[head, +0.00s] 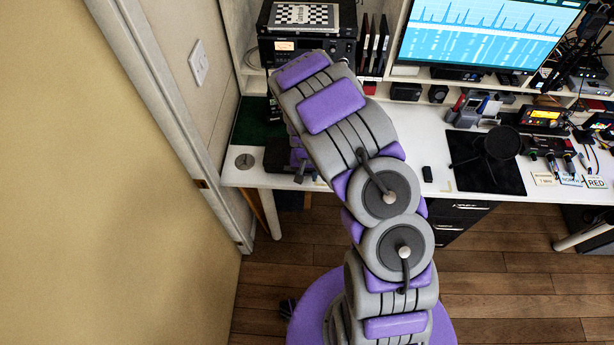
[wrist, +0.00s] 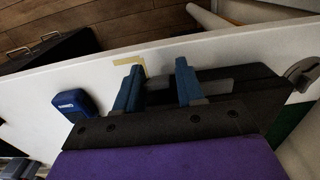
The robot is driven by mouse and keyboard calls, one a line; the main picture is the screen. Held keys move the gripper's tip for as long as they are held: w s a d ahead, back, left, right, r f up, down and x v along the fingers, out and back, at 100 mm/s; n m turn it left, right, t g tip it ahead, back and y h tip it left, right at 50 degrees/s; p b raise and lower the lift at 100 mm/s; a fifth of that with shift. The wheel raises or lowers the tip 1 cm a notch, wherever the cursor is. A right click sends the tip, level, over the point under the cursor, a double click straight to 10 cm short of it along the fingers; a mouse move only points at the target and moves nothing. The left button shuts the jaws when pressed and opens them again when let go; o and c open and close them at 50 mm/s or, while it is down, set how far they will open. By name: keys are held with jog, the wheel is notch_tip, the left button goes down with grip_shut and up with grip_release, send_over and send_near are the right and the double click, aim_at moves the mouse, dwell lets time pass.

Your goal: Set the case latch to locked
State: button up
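A black case (wrist: 255,86) lies on the white desk, partly behind my gripper in the wrist view. In the head view it is a dark shape (head: 277,156) by the desk's front edge, mostly covered by my arm. My gripper (wrist: 158,82) has two blue fingers standing apart over the case side facing the desk edge. A grey bar or strip (wrist: 218,87) shows beside and behind the fingers; I cannot tell whether it is the latch or whether the fingers touch it. No latch or its setting can be clearly made out.
A blue device (wrist: 77,104) lies left of the gripper in the wrist view. A desk grommet (head: 244,161) and green mat (head: 256,122) are near the case. The wall (head: 195,110) stands close at left. A black radio (head: 303,45) is behind.

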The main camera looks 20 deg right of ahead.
jog(key=shift+f, duration=0.5)
jog(key=shift+d, duration=0.1)
jog(key=c, duration=0.7)
jog(key=shift+w+r+g+p, duration=0.25)
jog(key=shift+g+p, duration=0.25)
jog(key=shift+p, duration=0.2)
jog(key=shift+w+g+y, duration=0.1)
jog(key=shift+g+y, duration=0.3)
jog(key=shift+w+d+g, duration=0.1)
jog(key=shift+w+g, duration=0.05)
jog(key=shift+g, duration=0.25)
